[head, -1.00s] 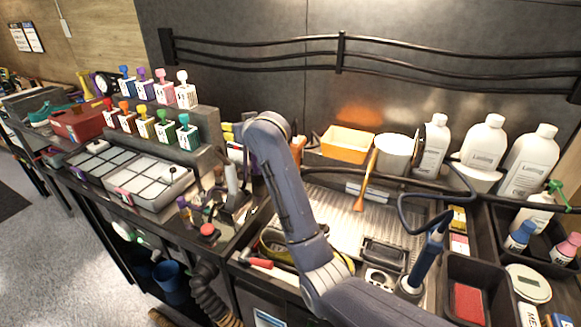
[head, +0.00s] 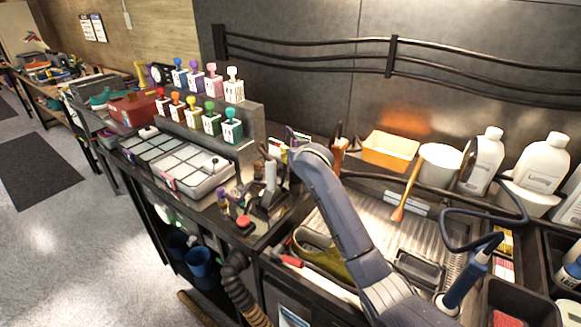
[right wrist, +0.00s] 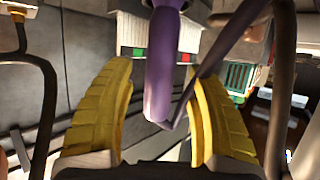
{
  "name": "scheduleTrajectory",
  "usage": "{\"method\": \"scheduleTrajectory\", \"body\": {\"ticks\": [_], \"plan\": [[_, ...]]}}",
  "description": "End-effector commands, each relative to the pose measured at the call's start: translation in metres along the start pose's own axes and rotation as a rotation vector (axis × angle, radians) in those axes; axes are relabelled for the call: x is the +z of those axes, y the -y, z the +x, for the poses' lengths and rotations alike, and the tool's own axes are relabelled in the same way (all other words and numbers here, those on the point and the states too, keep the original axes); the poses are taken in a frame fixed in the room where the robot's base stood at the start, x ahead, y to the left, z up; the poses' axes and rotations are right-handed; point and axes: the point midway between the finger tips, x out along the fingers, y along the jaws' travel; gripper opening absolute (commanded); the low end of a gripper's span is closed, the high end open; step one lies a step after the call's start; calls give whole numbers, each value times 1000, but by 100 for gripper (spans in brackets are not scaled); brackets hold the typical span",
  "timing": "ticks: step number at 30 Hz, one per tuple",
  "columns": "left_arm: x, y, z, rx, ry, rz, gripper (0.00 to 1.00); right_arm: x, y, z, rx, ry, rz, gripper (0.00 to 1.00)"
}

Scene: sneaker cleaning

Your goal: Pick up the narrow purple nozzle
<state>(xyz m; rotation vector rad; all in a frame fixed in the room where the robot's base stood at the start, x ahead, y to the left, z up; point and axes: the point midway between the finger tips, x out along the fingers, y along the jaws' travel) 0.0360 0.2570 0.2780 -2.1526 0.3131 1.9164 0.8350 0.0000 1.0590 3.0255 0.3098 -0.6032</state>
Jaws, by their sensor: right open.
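The purple nozzle (right wrist: 168,65) is a long, slim purple piece that hangs between the yellow fingers of my right gripper (right wrist: 163,80) in the right wrist view. The fingers are open, one on each side of it, and gaps show between it and both fingers. A thinner purple-grey strip crosses beside its lower end. In the head view, a small purple part (head: 290,134) shows just behind the end of my right arm; I cannot tell whether it is the same nozzle. The right fingers are hidden there. My left gripper is not in view.
A dark tool stand (head: 268,200) with a red button (head: 244,222) is close to my right wrist. Stamps stand on a grey step (head: 205,133) to its left. An orange bin (head: 390,150) and a white tub (head: 440,165) are to the right.

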Motion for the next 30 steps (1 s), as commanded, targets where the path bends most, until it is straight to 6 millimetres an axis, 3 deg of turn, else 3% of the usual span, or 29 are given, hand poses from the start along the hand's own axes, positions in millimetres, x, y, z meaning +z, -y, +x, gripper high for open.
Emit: {"method": "scheduleTrajectory", "body": {"ticks": [10, 24, 30], "plan": [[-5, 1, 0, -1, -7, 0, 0, 0, -2, 2, 3, 0, 2, 55], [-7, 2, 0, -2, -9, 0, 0, 0, -2, 2, 2, 0, 2, 0], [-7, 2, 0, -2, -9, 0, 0, 0, -2, 2, 2, 0, 2, 0]]}}
